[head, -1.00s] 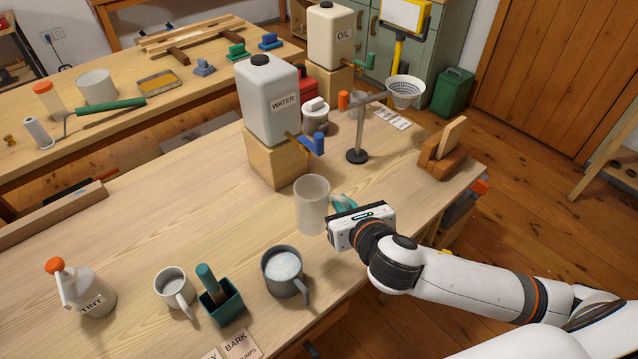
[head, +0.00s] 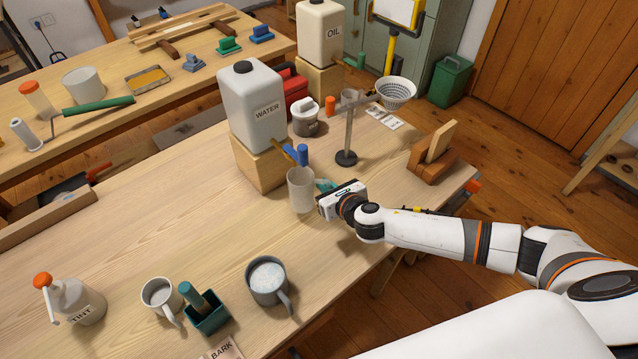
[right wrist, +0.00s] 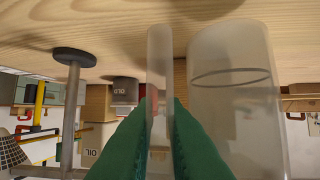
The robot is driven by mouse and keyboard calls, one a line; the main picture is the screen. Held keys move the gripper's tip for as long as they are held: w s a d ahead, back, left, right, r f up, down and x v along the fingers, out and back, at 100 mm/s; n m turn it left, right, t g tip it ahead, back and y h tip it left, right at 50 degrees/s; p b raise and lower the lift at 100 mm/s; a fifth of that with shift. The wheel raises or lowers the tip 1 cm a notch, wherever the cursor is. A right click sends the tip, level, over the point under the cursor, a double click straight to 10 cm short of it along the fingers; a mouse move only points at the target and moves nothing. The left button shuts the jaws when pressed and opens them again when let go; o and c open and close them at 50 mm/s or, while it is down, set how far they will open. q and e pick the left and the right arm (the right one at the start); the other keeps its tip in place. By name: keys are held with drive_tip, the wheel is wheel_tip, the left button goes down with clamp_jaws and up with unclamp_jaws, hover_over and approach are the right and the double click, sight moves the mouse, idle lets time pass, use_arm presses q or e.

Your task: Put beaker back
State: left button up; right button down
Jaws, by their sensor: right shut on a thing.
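A translucent pale beaker (head: 300,192) is upright at the front of the water jug's wooden block, just below and in front of its tap (head: 290,152). My right gripper (head: 326,186) is to its right and shut on the beaker's handle. In the right wrist view, which is upside down, the green fingers (right wrist: 160,125) close on both sides of the upright handle (right wrist: 159,75), with the beaker's clear body (right wrist: 235,110) to the right. I cannot tell whether the base touches the table. My left gripper is out of view.
The water jug (head: 252,105) stands on a block (head: 258,165). A stand (head: 348,135) with a strainer (head: 395,92) is behind the gripper. A grey mug (head: 268,282) is nearer; the bench's left middle is clear.

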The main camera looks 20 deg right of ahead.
drive_tip(key=shift+w+a+f, duration=0.15)
drive_tip(key=shift+w+f, duration=0.6)
drive_tip(key=shift+f, duration=0.15)
drive_tip(key=shift+w+a+f, duration=0.1)
drive_tip(key=shift+w+f, duration=0.6)
drive_tip(key=shift+f, duration=0.15)
drive_tip(key=shift+b, duration=0.3)
drive_tip(key=shift+f, duration=0.2)
drive_tip(key=c, duration=1.5)
unclamp_jaws()
